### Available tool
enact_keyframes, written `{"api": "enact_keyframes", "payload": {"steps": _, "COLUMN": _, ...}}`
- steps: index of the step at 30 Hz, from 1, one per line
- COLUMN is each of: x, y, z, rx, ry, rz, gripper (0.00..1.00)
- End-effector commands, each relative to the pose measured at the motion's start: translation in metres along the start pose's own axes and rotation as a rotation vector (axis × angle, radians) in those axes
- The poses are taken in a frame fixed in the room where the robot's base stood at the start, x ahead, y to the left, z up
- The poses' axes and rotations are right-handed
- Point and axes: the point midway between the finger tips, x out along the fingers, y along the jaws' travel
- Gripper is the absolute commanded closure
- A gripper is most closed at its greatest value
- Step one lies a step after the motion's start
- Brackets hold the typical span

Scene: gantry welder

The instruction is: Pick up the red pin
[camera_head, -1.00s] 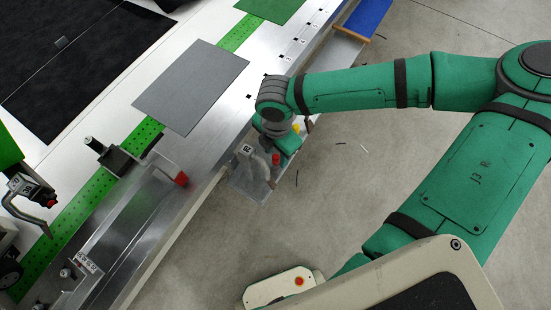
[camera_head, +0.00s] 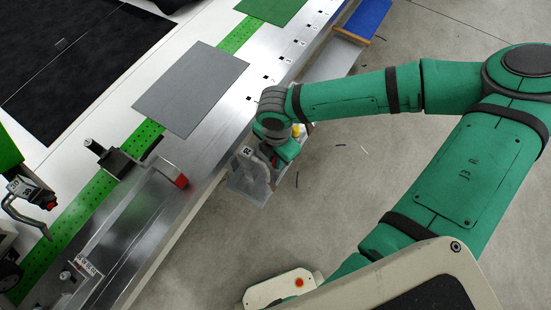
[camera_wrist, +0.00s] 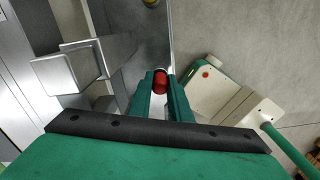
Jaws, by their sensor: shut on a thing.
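In the wrist view the red pin (camera_wrist: 160,80) is between the two green fingers of my gripper (camera_wrist: 160,88), which are shut on it. Its rounded red top shows, with a paler part towards the fingertips. In the head view my gripper (camera_head: 280,156) is at the small metal tray at the bench's front edge. The pin is mostly hidden there by the gripper and wrist. I cannot tell whether the pin is clear of the tray.
The small metal tray (camera_head: 243,188) hangs at the bench edge beside a grey curved bracket (camera_head: 262,168). A yellow piece (camera_head: 296,130) stands just behind my gripper. Open floor lies to the right.

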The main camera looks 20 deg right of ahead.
Motion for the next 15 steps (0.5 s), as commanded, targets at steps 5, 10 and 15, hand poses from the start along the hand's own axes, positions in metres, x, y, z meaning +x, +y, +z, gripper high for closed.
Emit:
{"api": "enact_keyframes", "payload": {"steps": 5, "x": -0.021, "y": 0.000, "z": 0.001, "rx": 0.000, "ry": -0.003, "rz": 0.002, "gripper": 1.00}}
{"api": "enact_keyframes", "payload": {"steps": 10, "x": -0.053, "y": 0.000, "z": 0.001, "rx": 0.001, "ry": -0.002, "rz": 0.002, "gripper": 1.00}}
{"api": "enact_keyframes", "payload": {"steps": 15, "x": -0.081, "y": 0.000, "z": 0.001, "rx": 0.001, "ry": -0.001, "rz": 0.001, "gripper": 1.00}}
